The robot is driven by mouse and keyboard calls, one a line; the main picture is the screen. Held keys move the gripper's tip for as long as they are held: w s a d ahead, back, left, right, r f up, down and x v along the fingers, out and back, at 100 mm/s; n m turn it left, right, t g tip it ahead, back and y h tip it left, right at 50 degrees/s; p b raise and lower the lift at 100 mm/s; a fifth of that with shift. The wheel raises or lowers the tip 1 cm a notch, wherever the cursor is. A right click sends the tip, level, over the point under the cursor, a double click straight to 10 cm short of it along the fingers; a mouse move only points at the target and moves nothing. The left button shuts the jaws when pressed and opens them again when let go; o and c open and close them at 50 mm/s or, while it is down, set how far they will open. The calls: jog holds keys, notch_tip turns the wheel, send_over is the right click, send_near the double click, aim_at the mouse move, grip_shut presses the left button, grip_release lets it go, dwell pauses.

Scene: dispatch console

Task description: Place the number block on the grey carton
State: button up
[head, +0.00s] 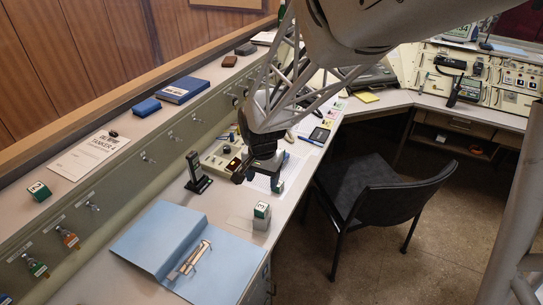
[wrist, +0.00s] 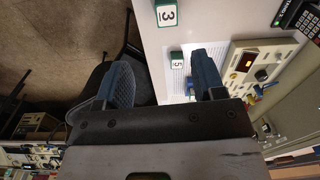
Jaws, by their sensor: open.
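A green and white number block marked 3 (head: 262,210) sits on top of a small grey carton (head: 260,224) on the desk, beside the blue folder. The 3 block also shows at the top of the wrist view (wrist: 167,15). Another green and white block (head: 278,186) stands on the desk just by my gripper; the wrist view shows a 5 on it (wrist: 176,60). A third block, marked 2 (head: 38,191), is on the upper ledge at left. My gripper (head: 258,178) is open and empty, its fingers (wrist: 160,78) apart, with the 5 block near the right finger.
An open blue folder (head: 190,252) with a metal clip lies on the front desk. A black upright device (head: 197,172) and a control panel (head: 228,152) stand behind. A dark chair (head: 370,195) is at right. Blue books (head: 184,90) lie on the ledge.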

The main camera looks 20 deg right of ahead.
jog(key=s+r+n+t, duration=0.1)
jog(key=s+r+n, duration=0.3)
jog(key=s+r, duration=0.4)
jog(key=s+d+r+n+t, duration=0.1)
jog(key=s+r+n, duration=0.3)
jog(key=s+r, duration=0.3)
jog(key=s, duration=0.5)
jog(key=shift+s+d+r, duration=0.3)
jog(key=shift+s+r, duration=0.05)
jog(key=shift+r, duration=0.05)
